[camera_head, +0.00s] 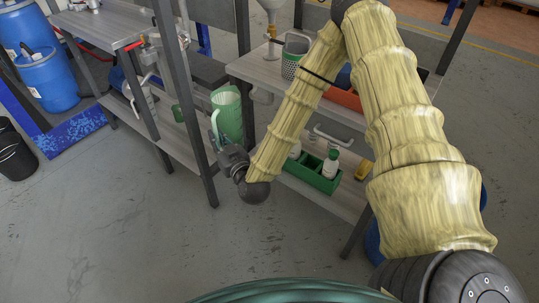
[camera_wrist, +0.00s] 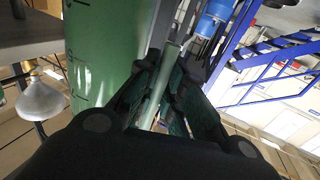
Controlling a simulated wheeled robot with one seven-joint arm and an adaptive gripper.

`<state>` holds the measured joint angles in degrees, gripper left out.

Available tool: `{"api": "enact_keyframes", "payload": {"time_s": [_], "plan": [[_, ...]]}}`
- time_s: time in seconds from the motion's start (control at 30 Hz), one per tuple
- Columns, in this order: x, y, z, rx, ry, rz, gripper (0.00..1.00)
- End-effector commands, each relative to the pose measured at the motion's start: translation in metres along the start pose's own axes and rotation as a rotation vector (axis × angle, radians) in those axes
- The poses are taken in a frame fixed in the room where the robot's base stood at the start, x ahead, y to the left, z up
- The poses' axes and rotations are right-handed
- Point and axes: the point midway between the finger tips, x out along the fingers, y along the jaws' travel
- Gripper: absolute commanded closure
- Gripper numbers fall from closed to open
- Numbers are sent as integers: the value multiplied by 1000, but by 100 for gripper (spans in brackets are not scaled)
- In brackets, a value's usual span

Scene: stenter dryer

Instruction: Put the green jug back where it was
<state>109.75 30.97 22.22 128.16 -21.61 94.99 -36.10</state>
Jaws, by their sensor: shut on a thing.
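The green jug (camera_head: 228,112) is a tall, ribbed, translucent green vessel, roughly upright in the head view, in front of the gap between two grey shelf racks. My gripper (camera_head: 217,138) is at the jug's left side, shut on its handle. In the wrist view the jug's body (camera_wrist: 95,50), with dark scale marks, fills the upper left, and the fingers (camera_wrist: 165,95) close around the pale green handle (camera_wrist: 160,88). I cannot tell whether the jug's base touches anything.
The right rack (camera_head: 258,70) holds a funnel (camera_head: 271,8), a grey perforated basket (camera_head: 294,56), an orange-red tray (camera_head: 343,97) and, lower down, a green crate (camera_head: 311,172) with white bottles. The left rack (camera_head: 98,26) has a dark upright close by. Blue drums (camera_head: 46,80) stand far left.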

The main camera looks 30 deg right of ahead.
Motion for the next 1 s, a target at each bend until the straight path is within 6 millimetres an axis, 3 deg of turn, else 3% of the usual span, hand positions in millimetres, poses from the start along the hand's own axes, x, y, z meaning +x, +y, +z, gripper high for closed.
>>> {"api": "enact_keyframes", "payload": {"time_s": [0.03,0.1,0.4,0.7,1.0], "plan": [[-5,-1,27,1,-7,6,100],[-6,0,46,3,-9,14,100],[2,15,113,4,-20,30,100],[25,41,166,2,-30,42,100],[53,74,205,-3,-37,60,100]]}}
